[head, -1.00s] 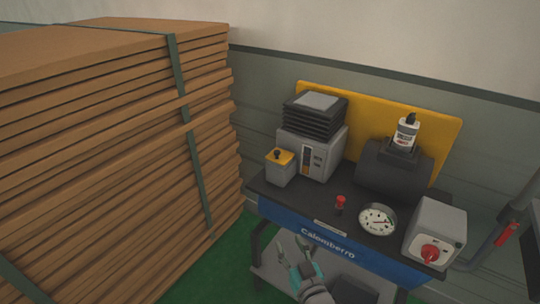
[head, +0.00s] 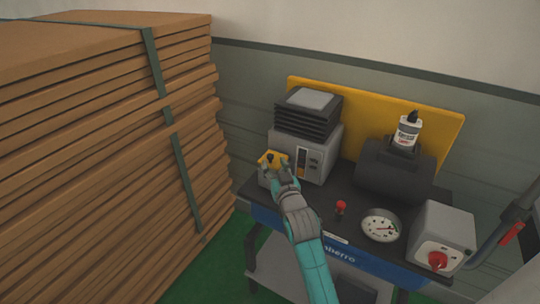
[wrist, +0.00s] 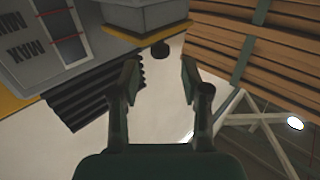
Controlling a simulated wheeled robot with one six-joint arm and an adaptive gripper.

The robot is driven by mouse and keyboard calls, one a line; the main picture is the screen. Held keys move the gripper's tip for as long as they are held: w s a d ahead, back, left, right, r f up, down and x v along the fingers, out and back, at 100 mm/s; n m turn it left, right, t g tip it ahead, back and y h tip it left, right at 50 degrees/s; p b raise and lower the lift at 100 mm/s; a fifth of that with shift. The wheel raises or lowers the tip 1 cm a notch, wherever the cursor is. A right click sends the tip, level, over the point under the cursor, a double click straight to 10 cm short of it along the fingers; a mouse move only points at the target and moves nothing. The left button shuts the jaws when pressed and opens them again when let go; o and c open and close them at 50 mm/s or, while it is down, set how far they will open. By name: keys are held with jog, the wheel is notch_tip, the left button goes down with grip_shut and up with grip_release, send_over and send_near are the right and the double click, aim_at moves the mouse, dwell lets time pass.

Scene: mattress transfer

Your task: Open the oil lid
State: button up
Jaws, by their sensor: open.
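The oil lid (head: 265,155) is a yellow cap with a dark knob (head: 270,157) on top. It sits on a small grey box (head: 264,177) at the left end of the bench. My gripper (head: 277,170) is at this box in the head view and covers part of it and of the lid. In the wrist view my gripper (wrist: 161,78) is open and empty. The yellow edge of the lid (wrist: 127,37) and the dark knob (wrist: 160,49) lie just beyond the fingertips, roughly centred between them. I see no contact with the knob.
A larger grey unit (head: 325,166) with black fins stands close to the right of the box. A red knob (head: 340,207), a dial gauge (head: 381,225) and a switch box (head: 444,230) are further right. Stacked brown boards (head: 100,170) rise to the left.

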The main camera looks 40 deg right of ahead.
aim_at(271, 157)
jog(key=shift+x, duration=2.8)
grip_shut()
